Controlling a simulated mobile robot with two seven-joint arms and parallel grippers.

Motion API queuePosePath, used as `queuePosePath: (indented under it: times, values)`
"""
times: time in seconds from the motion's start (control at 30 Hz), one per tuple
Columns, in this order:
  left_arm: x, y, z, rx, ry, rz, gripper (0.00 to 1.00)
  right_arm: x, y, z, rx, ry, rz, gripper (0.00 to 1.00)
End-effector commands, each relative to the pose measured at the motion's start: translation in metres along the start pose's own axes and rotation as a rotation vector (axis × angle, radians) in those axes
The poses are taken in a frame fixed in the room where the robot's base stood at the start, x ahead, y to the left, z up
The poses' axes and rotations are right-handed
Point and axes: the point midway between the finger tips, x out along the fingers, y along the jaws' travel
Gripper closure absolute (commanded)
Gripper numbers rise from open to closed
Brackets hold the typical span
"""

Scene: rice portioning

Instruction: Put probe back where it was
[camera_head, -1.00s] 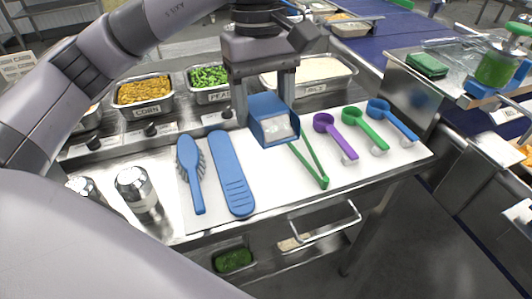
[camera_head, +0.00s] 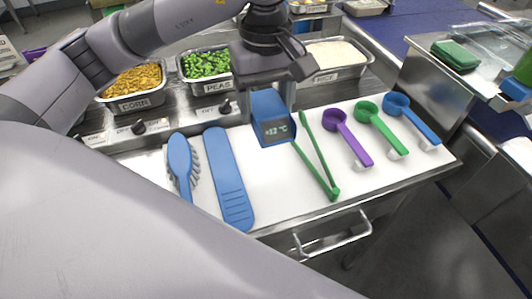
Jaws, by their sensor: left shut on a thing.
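The probe (camera_head: 270,112) is a blue box-shaped thermometer with a small dark display that seems to read about 12 °C. My left gripper (camera_head: 268,98) points down and is shut on it, with a finger on either side. The probe is over the back middle of the white mat, between a long blue piece with ridges (camera_head: 230,180) and green tongs (camera_head: 318,158). I cannot tell whether its underside touches the mat or the tongs. My right gripper is not in view.
A blue brush (camera_head: 180,160) lies left of the ridged piece. Purple (camera_head: 349,138), green (camera_head: 381,130) and blue (camera_head: 411,120) scoops lie to the right. Pans of corn (camera_head: 134,82), peas (camera_head: 206,66) and rice (camera_head: 335,56) stand behind. The white mat (camera_head: 280,185) is bare in front of the probe.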

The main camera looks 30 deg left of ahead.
Motion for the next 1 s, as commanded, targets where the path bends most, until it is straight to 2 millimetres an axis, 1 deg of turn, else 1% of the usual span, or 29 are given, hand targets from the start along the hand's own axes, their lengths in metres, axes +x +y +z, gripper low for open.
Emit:
queuePosePath:
  times: [0.03, 0.1, 0.2, 0.3, 0.57, 0.8, 1.0]
  values:
    - [0.015, -0.002, 0.0, -0.001, -0.002, -0.006, 0.67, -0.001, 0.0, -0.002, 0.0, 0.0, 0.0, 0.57]
    - [0.033, -0.002, 0.0, -0.002, -0.003, -0.007, 0.67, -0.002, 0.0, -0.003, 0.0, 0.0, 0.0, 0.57]
    - [0.057, -0.001, 0.0, -0.001, -0.002, -0.004, 0.67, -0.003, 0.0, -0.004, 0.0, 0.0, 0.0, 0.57]
    - [0.074, -0.001, 0.0, -0.001, -0.002, -0.003, 0.67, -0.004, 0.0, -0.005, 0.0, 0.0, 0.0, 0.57]
    - [0.094, -0.001, -0.001, -0.001, 0.0, -0.003, 0.67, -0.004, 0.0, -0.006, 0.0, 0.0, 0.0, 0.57]
    - [0.127, -0.001, -0.001, -0.002, -0.001, -0.002, 0.67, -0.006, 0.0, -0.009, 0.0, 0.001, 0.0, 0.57]
    - [0.128, 0.0, -0.001, 0.0, 0.001, 0.001, 0.67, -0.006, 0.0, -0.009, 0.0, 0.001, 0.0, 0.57]
